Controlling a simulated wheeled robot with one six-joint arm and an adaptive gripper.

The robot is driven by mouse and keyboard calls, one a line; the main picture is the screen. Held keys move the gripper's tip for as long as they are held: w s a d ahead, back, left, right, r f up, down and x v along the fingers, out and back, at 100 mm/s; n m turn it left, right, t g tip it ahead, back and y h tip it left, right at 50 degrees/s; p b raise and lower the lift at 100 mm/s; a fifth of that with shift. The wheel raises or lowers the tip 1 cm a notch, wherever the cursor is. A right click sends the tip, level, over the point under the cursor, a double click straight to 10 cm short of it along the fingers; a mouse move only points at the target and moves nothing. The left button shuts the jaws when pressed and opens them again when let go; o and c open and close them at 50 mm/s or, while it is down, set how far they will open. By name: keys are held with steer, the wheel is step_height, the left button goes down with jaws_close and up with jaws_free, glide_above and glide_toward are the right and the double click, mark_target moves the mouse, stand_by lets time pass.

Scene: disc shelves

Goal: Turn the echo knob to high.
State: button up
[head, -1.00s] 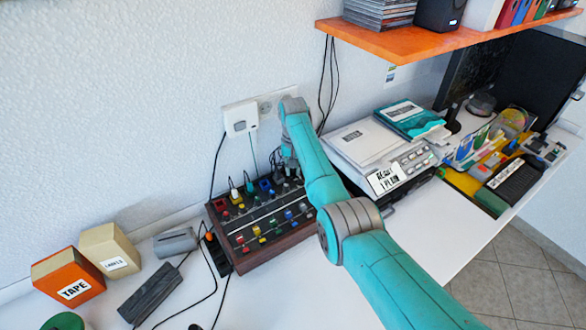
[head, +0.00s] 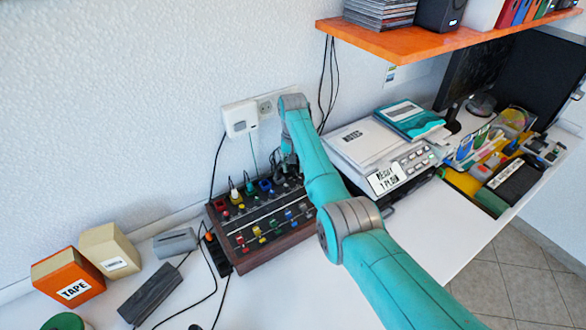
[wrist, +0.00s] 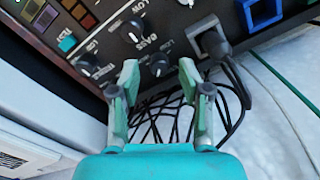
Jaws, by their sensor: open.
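The mixer (head: 262,250) is a dark panel in a reddish-brown case on the desk, with coloured knobs and sliders. In the wrist view its edge carries several small black knobs with white pointers. One black knob (wrist: 160,65) lies between my fingertips in the picture; a second (wrist: 132,30) is near the word BASS, and a third (wrist: 85,67) sits to the left. I cannot read an ECHO label, so I cannot tell which knob is echo. My gripper (wrist: 159,76) is open and empty at the panel's edge; contact with the knob cannot be told.
A cable plug (wrist: 212,44) and a blue square socket (wrist: 262,10) are right of the fingers, with loose black cables (wrist: 160,115) below. A printer-like machine (head: 385,165) stands right of the mixer. A wall outlet (head: 240,120) is behind it.

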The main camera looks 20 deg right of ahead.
mark_target(294, 170)
steer(key=shift+r, duration=3.25)
steer(key=shift+c, duration=1.1)
steer(key=shift+d+f, duration=0.2)
steer(key=shift+c, duration=0.2)
steer(key=d+n+t+y, duration=0.1)
steer(key=n, duration=0.1)
steer(key=s+d+f+n+t+y, duration=0.2)
steer(key=n, duration=0.1)
steer(key=shift+d+f+n, duration=0.25)
steer(key=shift+n, duration=0.05)
steer(key=s+d+r+n+t+y, duration=0.2)
steer(key=s+n+t+y, duration=0.1)
steer(key=s+n+t, duration=0.15)
steer(key=shift+n+g, duration=0.35)
steer(key=x, duration=1)
steer(key=shift+w+a+f, duration=0.15)
steer(key=shift+w+a, duration=0.1)
steer(key=shift+w, duration=0.1)
